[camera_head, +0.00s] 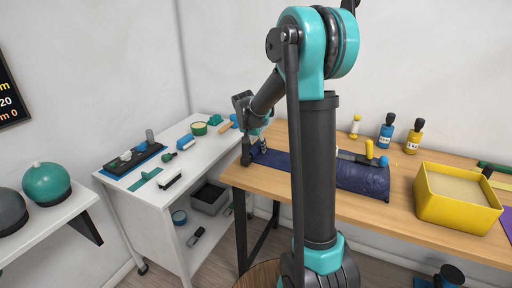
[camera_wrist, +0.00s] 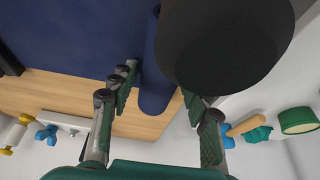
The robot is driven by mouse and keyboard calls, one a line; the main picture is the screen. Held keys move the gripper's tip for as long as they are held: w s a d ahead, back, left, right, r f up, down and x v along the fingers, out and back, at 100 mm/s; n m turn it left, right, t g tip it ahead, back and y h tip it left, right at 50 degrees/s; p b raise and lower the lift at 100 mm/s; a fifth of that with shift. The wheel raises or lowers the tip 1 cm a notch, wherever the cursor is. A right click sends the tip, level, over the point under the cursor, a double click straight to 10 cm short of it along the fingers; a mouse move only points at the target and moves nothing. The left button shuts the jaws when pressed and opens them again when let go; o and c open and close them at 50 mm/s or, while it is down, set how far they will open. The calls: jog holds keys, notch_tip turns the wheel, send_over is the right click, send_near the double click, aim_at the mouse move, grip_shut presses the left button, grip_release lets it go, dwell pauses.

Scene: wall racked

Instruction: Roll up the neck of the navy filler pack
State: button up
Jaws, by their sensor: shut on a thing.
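The navy filler pack (camera_head: 362,181) lies flat on the wooden bench, its fuller end to the right and its flat neck (camera_head: 275,159) running left to the bench's end. My arm hides part of its middle. My gripper (camera_head: 256,146) is at the neck's left end, low over the bench. In the wrist view my gripper's fingers (camera_wrist: 157,98) are on both sides of a rounded navy roll (camera_wrist: 158,85) at the neck end, shut on it. The flat navy sheet (camera_wrist: 75,38) stretches away to the upper left. A dark round-ended shape (camera_wrist: 225,50) hides part of the roll's right side.
A yellow bin (camera_head: 455,198) stands right of the pack on the wooden bench (camera_head: 405,205). Blue (camera_head: 386,134) and yellow (camera_head: 414,140) bottles stand behind it. A grey tool with a yellow knob (camera_head: 369,151) is by the pack's back edge. A white cart (camera_head: 150,195) with small items adjoins left.

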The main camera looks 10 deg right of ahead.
jog(key=shift+s+d, duration=1.2)
jog(key=shift+d, duration=0.4)
jog(key=shift+s+d, duration=1.15)
jog(key=shift+d, duration=0.5)
jog(key=shift+s+d, duration=1.2)
jog(key=shift+d, duration=0.4)
jog(key=shift+c, duration=0.2)
jog(key=shift+s+d, duration=0.75)
jog(key=shift+d, duration=0.3)
jog(key=shift+s+d, duration=0.75)
jog(key=shift+d, duration=0.3)
jog(key=o, duration=1.4)
jog(key=shift+o, duration=0.2)
